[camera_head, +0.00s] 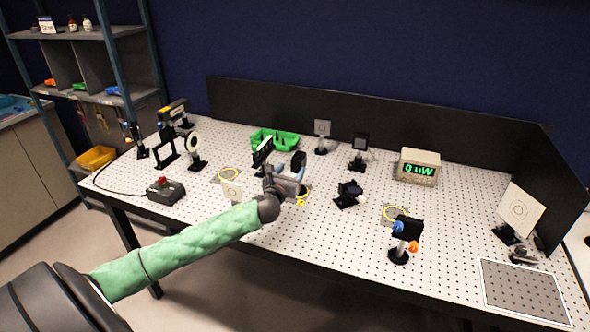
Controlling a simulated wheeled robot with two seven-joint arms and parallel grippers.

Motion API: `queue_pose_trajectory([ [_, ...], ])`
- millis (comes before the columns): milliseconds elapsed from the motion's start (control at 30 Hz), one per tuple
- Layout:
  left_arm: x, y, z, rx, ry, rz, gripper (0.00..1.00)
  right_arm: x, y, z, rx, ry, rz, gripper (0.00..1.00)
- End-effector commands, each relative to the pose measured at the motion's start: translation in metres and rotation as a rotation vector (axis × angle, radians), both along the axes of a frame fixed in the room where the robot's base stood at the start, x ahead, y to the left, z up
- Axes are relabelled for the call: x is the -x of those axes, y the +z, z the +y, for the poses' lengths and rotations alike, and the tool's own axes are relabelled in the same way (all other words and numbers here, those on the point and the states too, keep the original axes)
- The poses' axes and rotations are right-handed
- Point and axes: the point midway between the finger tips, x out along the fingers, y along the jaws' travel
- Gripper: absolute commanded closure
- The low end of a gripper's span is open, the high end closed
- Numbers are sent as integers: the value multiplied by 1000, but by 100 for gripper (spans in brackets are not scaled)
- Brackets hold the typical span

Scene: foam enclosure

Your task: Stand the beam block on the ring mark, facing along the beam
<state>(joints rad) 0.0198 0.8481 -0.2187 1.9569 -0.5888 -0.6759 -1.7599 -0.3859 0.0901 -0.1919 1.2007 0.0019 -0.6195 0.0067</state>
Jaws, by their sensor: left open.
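My left gripper (299,177) is open over the middle of the perforated table, at the end of my green-sleeved arm. A dark upright piece (299,158), possibly the beam block, stands right at its far side; contact cannot be told. Which ring is meant is not clear. My right gripper is not in view.
A low black mount (349,193) is right of the gripper. A green bin (275,140) stands behind. A power meter (418,166) reads 0 uW. A white target card (521,210) stands at right. A control box (166,190) is at left. Black panels (375,130) edge the back.

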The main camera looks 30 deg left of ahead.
Motion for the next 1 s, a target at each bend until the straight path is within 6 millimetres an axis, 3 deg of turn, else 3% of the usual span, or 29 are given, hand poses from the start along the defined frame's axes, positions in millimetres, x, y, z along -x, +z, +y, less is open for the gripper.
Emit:
queue_pose_trajectory([
  [300, 20, 0, -5, 1, -1, 0, 42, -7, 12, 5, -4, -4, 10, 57],
  [833, 20, 1, -5, 0, 0, 0, 42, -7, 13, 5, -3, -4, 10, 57],
  [1000, 20, 12, -5, 0, 0, 0, 42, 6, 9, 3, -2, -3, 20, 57],
])
